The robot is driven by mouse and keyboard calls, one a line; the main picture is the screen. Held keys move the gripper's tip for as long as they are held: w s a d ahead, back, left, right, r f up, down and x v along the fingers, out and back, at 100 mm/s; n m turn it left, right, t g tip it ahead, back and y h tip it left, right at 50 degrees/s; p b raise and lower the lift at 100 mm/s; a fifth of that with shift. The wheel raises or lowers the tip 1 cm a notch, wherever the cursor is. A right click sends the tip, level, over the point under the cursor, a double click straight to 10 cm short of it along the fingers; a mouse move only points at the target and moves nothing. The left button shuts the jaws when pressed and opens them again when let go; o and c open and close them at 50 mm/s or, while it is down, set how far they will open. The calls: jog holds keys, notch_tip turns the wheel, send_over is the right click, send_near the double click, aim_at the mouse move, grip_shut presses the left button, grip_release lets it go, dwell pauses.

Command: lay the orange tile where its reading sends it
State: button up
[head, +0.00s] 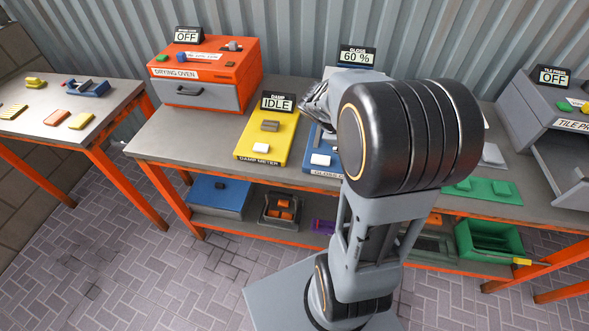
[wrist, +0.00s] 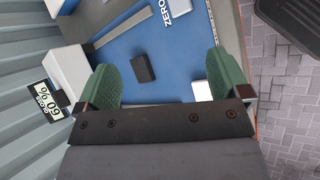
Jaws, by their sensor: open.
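An orange tile (head: 57,117) lies flat on the left table, beside a yellow-orange tile (head: 80,121). The blue gloss meter (head: 322,171) stands on the middle bench, mostly behind my arm in the head view; its display (head: 356,56) reads 60 %. In the wrist view the blue plate (wrist: 172,78) carries a dark block (wrist: 143,68), a white block (wrist: 202,91) and a ZERO label. My gripper (wrist: 170,82) is open above this plate, its green fingers wide apart with nothing held. The fingers are hidden in the head view. No orange tile shows in the wrist view.
The yellow damp meter (head: 250,152) reads IDLE. The orange drying oven (head: 215,72) and the tile press (head: 553,108) read OFF. A green mat (head: 483,196) lies right of my arm. A blue box (head: 215,203), dark tray (head: 268,221) and green bin (head: 490,257) fill the lower shelf.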

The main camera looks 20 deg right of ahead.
jog(key=s+a+r+m+t+y, duration=0.2)
jog(key=s+a+m+y, duration=0.1)
jog(key=a, duration=0.7)
jog(key=s+a+r+m+t+y, duration=0.1)
jog(key=s+a+m+t+y, duration=0.1)
jog(key=a, duration=0.9)
jog(key=s+m+y, duration=0.1)
jog(key=y, duration=0.1)
jog(key=shift+s+r+m+t+y, duration=0.2)
jog(key=shift+r+m+t+y, duration=0.15)
jog(key=shift+m+t+y, duration=0.05)
